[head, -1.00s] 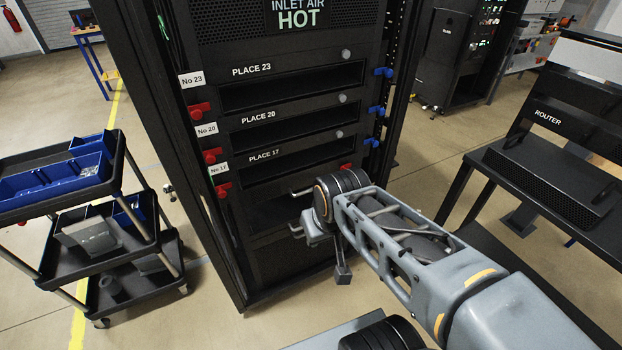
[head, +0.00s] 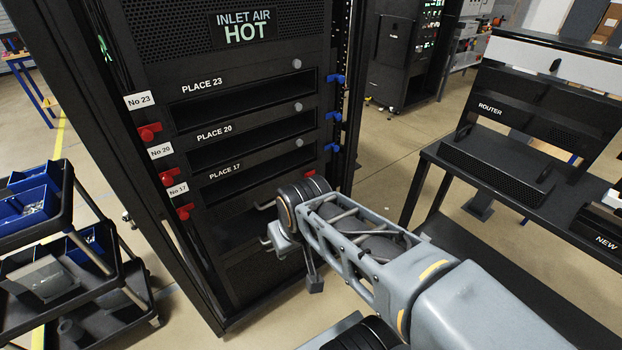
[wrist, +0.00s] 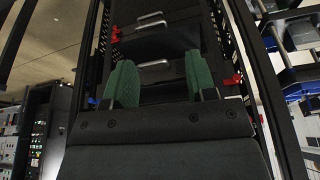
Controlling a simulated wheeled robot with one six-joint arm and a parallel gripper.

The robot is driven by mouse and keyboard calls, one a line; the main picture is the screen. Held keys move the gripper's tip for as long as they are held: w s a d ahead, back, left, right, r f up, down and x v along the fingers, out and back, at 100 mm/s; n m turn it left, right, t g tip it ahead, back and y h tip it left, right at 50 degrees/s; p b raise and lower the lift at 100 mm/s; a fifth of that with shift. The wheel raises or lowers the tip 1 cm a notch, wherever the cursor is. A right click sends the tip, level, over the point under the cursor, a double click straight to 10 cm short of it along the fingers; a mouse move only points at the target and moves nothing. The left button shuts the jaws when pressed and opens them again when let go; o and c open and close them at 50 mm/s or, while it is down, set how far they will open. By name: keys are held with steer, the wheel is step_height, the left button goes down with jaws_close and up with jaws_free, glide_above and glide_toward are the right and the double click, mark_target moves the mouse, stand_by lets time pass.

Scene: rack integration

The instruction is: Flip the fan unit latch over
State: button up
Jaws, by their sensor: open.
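The black rack stands ahead with red latches on its left post, the top one (head: 150,132) beside slot 23, others (head: 167,178) lower down. Blue latches (head: 334,79) line its right post. I cannot tell which latch belongs to the fan unit. My gripper (head: 264,224) is in front of the rack's lower part, below PLACE 17, apart from the latches. In the wrist view my gripper's green fingers (wrist: 160,84) are spread with nothing between them. Red parts (wrist: 233,79) show beyond them at the rack's sides. A red part (head: 312,177) is partly hidden behind my wrist.
A black cart (head: 72,218) with blue bins stands at the left. A black table (head: 447,153) with a unit on it and a panel marked ROUTER stands at the right. Slots 23, 20 and 17 look empty. Floor is clear between rack and table.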

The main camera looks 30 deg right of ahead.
steer(key=w+d+f+m+g+b, duration=0.25)
steer(key=d+f+b, duration=0.5)
steer(key=f, duration=0.45)
steer(key=w+d+f+t+h+b, duration=0.35)
steer(key=w+d+f, duration=0.35)
steer(key=d, duration=0.5)
steer(key=w+d+f+t+h+b, duration=0.25)
steer(key=w+d+f+b, duration=0.2)
steer(key=d+f, duration=0.55)
steer(key=n+t+y+b, duration=0.1)
steer(key=n+t+y, duration=0.65)
steer(key=t, duration=0.35)
glide_toward(312, 176)
steer(key=shift+m, duration=0.4)
steer(key=w, duration=0.3)
steer(key=w+f, duration=0.1)
steer(key=w, duration=0.6)
steer(key=shift+a+f+b, duration=0.2)
steer(key=shift+a+b, duration=0.15)
steer(key=shift+a, duration=0.05)
steer(key=shift+c, duration=0.2)
